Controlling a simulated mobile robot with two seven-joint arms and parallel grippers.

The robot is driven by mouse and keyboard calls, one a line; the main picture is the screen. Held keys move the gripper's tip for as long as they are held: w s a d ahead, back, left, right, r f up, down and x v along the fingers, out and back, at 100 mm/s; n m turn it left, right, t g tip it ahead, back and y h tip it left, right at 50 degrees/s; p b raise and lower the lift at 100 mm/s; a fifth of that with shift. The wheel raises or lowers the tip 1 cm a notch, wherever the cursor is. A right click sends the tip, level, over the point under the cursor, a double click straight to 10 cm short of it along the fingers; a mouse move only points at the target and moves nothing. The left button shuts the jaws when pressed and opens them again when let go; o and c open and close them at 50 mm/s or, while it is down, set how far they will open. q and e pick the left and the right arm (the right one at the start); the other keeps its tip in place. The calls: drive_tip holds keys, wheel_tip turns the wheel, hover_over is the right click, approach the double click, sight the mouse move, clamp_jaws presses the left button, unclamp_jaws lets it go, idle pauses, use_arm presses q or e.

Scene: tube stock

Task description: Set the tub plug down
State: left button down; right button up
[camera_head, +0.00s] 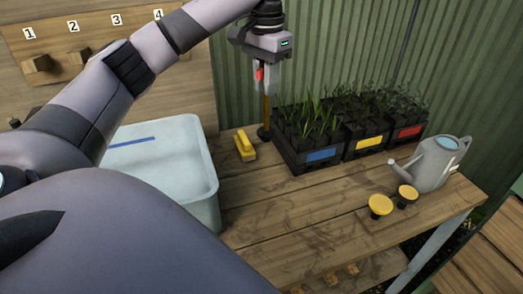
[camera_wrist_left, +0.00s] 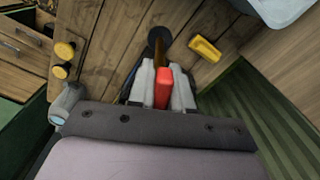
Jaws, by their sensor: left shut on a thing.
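My left gripper (camera_head: 264,82) points down over the bench behind the yellow block and is shut on the tub plug (camera_head: 266,112). The plug is a brown rod with a red grip at its top and a dark round foot. It stands about upright, its foot at or just above the bench top; I cannot tell if it touches. In the left wrist view the red grip (camera_wrist_left: 162,90) sits between the fingers, with the dark foot beyond. The white tub (camera_head: 205,165) with a blue line inside stands at left, partly hidden by my arm. My right gripper is not in view.
A yellow block (camera_head: 245,146) lies between tub and plug. Black plant trays with blue (camera_head: 321,155), yellow (camera_head: 369,141) and red labels stand close right of the plug. A grey watering can (camera_head: 437,163) and two yellow-topped knobs (camera_head: 380,205) are farther right. The front bench (camera_head: 285,215) is clear.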

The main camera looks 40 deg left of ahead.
sight(266, 106)
use_arm(q)
wheel_tip(266, 106, down, 18)
drive_tip(key=a, duration=0.2)
drive_tip(key=shift+a+r, duration=0.25)
drive_tip(key=shift+a, duration=0.05)
idle(0.5)
drive_tip(key=shift+s+f, duration=0.1)
drive_tip(key=shift+f, duration=0.05)
drive_tip(key=c, duration=1.1)
unclamp_jaws()
drive_tip(key=shift+o, duration=0.2)
wheel_tip(266, 106, up, 12)
drive_tip(key=shift+b, duration=0.3)
